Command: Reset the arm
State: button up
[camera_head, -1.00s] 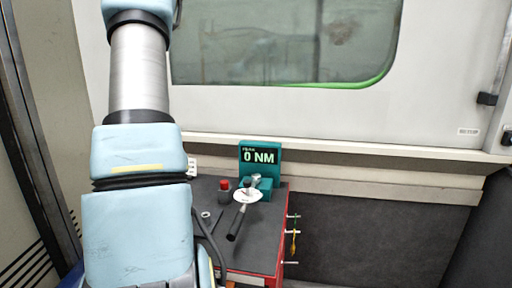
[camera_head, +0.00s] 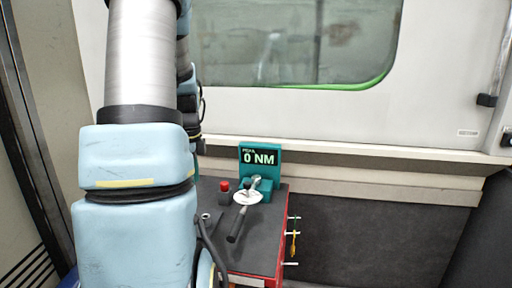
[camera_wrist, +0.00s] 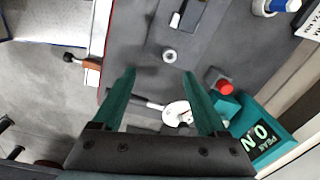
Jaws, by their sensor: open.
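My gripper (camera_wrist: 159,73) shows in the wrist view with its two teal fingers spread wide and nothing between the tips. It points down over the dark top of a red-edged cart, near a small metal ring (camera_wrist: 169,55). In the head view my light blue and silver arm fills the left side, and the gripper itself cannot be made out there. A teal torque tester (camera_head: 260,163) on the cart reads "0 NM". A wrench with a black handle (camera_head: 237,224) lies against a white disc (camera_head: 247,197) in front of it.
A red button on a dark base (camera_head: 224,187) stands left of the tester. The cart top (camera_head: 260,235) has bare room at its front right. Colored tools (camera_head: 293,240) hang on its right side. A pale wall with a green-edged window (camera_head: 300,40) rises behind.

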jog(key=s+d+n+t, duration=0.1)
jog(key=s+d+n, duration=0.9)
jog(key=n, duration=0.5)
jog(key=s, duration=0.2)
jog(key=shift+s+d+p, duration=0.25)
jog(key=shift+s+p, duration=0.1)
jog(key=shift+p, duration=0.05)
jog(key=shift+o, duration=1.3)
jog(key=shift+s+d+f+n, duration=0.1)
jog(key=shift+s+d+n, duration=0.05)
jog(key=shift+s+n, duration=0.2)
jog(key=shift+o, duration=0.7)
jog(key=shift+w, duration=0.1)
jog(key=w+a+n+g+y+p, duration=0.1)
jog(key=w+a+n+p, duration=0.4)
jog(key=w+a+n, duration=0.5)
jog(key=w+a+n+g+p, duration=0.1)
jog(key=w+a+n+p, duration=0.2)
jog(key=w+n+p, duration=0.7)
jog(key=w+a+r+n+t+y+p, duration=0.1)
jog(key=w+a+r+n+y, duration=0.1)
jog(key=w+n, duration=0.5)
jog(key=w+a+r+n+y, duration=0.1)
jog(key=w+n+y, duration=0.1)
jog(key=w+n, duration=0.55)
jog(key=b+x, duration=0.2)
jog(key=x, duration=0.7)
jog(key=shift+w+f+n+h+b, duration=0.15)
jog(key=shift+f+n+h+b, duration=0.15)
